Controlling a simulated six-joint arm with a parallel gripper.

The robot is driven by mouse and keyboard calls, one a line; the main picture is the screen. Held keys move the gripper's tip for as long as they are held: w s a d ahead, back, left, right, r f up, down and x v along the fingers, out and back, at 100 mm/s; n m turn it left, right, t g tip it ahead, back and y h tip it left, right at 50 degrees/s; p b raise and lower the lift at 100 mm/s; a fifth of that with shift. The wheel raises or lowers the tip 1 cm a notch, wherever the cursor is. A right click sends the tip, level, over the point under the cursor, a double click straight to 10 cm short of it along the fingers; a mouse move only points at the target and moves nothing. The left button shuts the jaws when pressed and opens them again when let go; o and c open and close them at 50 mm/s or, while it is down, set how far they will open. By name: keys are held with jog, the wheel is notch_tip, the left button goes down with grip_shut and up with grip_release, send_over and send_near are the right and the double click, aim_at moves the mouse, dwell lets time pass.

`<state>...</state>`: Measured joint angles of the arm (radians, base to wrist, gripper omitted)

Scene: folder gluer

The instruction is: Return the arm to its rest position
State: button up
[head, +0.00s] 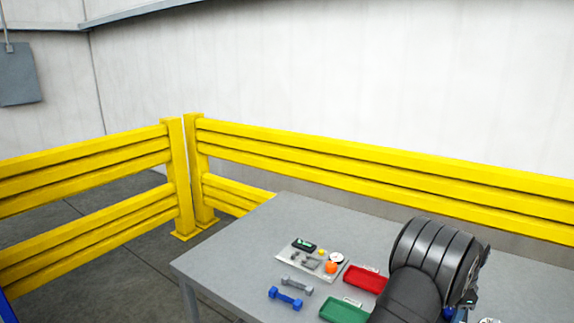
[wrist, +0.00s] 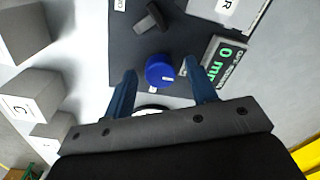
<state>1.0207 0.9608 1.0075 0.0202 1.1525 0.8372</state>
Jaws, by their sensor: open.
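In the wrist view my gripper (wrist: 161,67) is open, with its two blue fingers apart. A round blue knob (wrist: 158,72) on a dark panel shows between the fingertips. I cannot tell whether the fingers touch it; gaps show on both sides. In the head view my dark arm reaches over the right part of the grey table (head: 235,250); its gripper end is not clearly visible there.
A display (wrist: 222,62) reading "0 mm" and a black handle (wrist: 152,18) are close to my fingers. Grey blocks (wrist: 32,95) stand at left. The table holds a red tray (head: 366,279), green tray (head: 343,312), dumbbells (head: 286,299) and a pale board (head: 290,262). Yellow rails (head: 330,163) stand behind.

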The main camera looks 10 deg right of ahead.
jog(key=shift+m, duration=1.4)
jog(key=o, duration=1.1)
jog(key=shift+r, duration=0.1)
jog(key=shift+c, duration=0.2)
jog(key=a+r+n+t+h, duration=0.1)
jog(key=a+r+n, duration=0.35)
jog(key=r, duration=0.25)
jog(key=w+a+r+n+t+h, duration=0.1)
jog(key=a+r+n, duration=0.3)
jog(key=r+n, duration=0.3)
jog(key=a+r+n+t+h, duration=0.1)
jog(key=a+r+n, duration=0.3)
jog(key=r, duration=0.4)
jog(key=x, duration=0.9)
jog(key=shift+d+f, duration=0.15)
jog(key=shift+d, duration=0.25)
jog(key=v, duration=1)
